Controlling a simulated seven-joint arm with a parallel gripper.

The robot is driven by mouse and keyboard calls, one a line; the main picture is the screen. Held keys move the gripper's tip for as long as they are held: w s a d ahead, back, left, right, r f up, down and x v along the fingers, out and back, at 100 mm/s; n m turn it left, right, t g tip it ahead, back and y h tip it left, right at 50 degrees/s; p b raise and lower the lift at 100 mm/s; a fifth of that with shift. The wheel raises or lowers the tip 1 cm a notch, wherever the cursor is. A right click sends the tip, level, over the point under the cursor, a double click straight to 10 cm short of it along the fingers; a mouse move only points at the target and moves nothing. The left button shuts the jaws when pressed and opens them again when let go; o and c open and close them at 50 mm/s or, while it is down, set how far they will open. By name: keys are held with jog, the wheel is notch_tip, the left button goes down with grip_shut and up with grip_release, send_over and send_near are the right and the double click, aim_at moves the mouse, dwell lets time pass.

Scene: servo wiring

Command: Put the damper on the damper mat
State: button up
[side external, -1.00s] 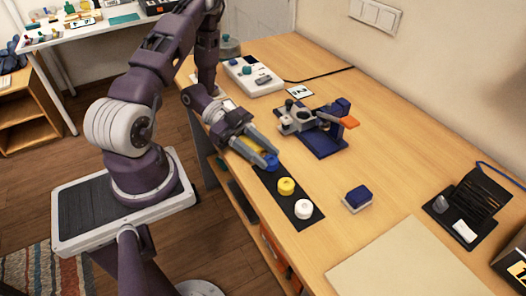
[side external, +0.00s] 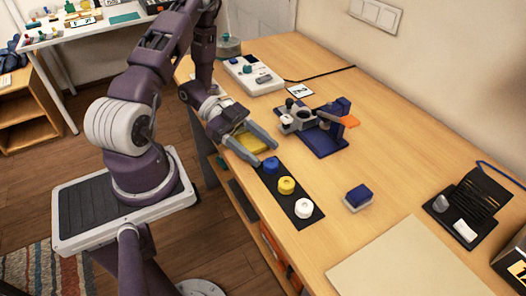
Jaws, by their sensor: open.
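My gripper (side external: 267,156) is open, low over the desk's left edge, its two fingers spread and pointing at a blue round piece (side external: 271,165). The blue piece sits at the far end of a black strip mat (side external: 289,201), just beyond the fingertips; nothing is held. A yellow round piece (side external: 286,185) and a white round piece (side external: 304,207) sit on the same mat, in a row. A flat yellow pad (side external: 253,143) lies behind, partly hidden by the fingers. I cannot tell from looks alone which piece is the damper or which mat is the damper mat.
A blue fixture with a grey clamp (side external: 318,132) and an orange part stands right of my gripper. A blue-topped block (side external: 358,197) lies right of the strip mat. A white box (side external: 253,76) is farther back. A black tray (side external: 468,208) lies at far right. Bare desk lies between.

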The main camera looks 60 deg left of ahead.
jog(key=v, duration=1)
jog(key=shift+r, duration=0.1)
jog(key=w+a+r+n+t+y, duration=0.1)
jog(key=w+a+r+y, duration=0.1)
jog(key=w+r+y, duration=0.3)
jog(key=w+a+t+y, duration=0.1)
jog(key=w+t+y, duration=0.1)
jog(key=w, duration=0.4)
jog(key=w+a+r+n+t+y, duration=0.1)
jog(key=w+a+r+y, duration=0.1)
jog(key=w+r+y, duration=0.3)
notch_tip(320, 180, up, 9)
jog(key=d+n+y, duration=0.1)
jog(key=n+y, duration=0.4)
jog(key=s+d+n+g+h, duration=0.1)
jog(key=s+d+n+g, duration=0.1)
jog(key=s+d, duration=0.7)
jog(key=s+d+n+g+h, duration=0.2)
jog(key=s+d+n, duration=0.2)
jog(key=s+d, duration=0.6)
jog(key=s, duration=0.4)
jog(key=shift+s+r+h, duration=0.15)
jog(key=shift+r+h, duration=0.15)
